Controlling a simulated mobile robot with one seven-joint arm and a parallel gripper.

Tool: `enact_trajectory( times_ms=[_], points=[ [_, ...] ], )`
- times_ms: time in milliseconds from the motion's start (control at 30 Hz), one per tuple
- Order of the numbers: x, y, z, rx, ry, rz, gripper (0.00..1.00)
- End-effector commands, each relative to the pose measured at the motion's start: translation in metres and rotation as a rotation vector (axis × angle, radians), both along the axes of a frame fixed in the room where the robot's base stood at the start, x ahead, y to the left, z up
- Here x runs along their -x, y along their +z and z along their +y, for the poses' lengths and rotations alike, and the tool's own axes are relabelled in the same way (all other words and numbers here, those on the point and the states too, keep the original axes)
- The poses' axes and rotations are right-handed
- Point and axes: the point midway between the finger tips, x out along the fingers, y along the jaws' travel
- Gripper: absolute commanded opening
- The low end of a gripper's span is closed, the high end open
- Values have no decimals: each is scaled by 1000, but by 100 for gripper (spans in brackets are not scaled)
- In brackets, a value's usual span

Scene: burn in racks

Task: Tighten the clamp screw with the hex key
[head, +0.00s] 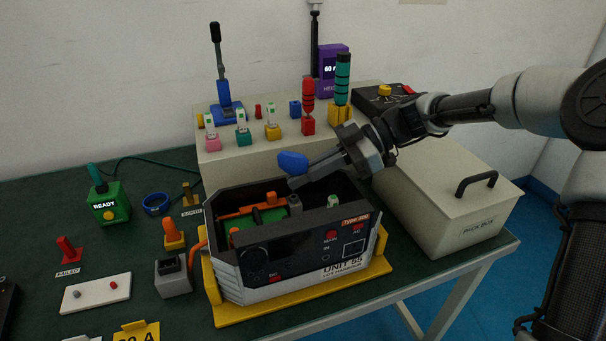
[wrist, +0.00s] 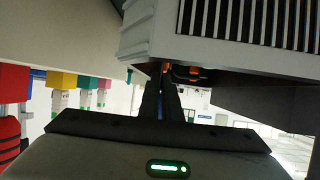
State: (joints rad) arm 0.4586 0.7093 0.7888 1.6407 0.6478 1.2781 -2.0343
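My gripper (head: 298,172) is above the open top of the dark unit (head: 345,225), its fingers pointing left and down. A blue rounded handle (head: 292,162) shows at its fingertips, likely the hex key's; its shaft cannot be made out. In the wrist view the two fingers (wrist: 161,95) are close together with a sliver of blue between them. Inside the unit are orange bars (head: 248,210), a green board (head: 268,215) and a small grey block (head: 295,203). I cannot tell which part is the clamp screw.
The unit sits in a yellow tray (head: 290,304). Behind it a beige rack (head: 225,155) carries several coloured plugs and handles. A lidded pack box (head: 450,215) stands to the right. A green READY box (head: 108,202) and a grey switch block (head: 173,280) stand left.

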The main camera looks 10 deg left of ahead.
Motion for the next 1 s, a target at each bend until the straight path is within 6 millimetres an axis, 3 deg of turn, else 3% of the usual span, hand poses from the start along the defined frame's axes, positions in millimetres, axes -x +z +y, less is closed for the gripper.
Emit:
enact_trajectory(
  times_ms=[667, 833, 1000],
  points=[
    [0, -15, 0, -1, 0, 0, 0],
    [0, -14, 0, 0, 0, 0, 26],
    [-1, -14, 0, -1, -3, -1, 26]
  ],
)
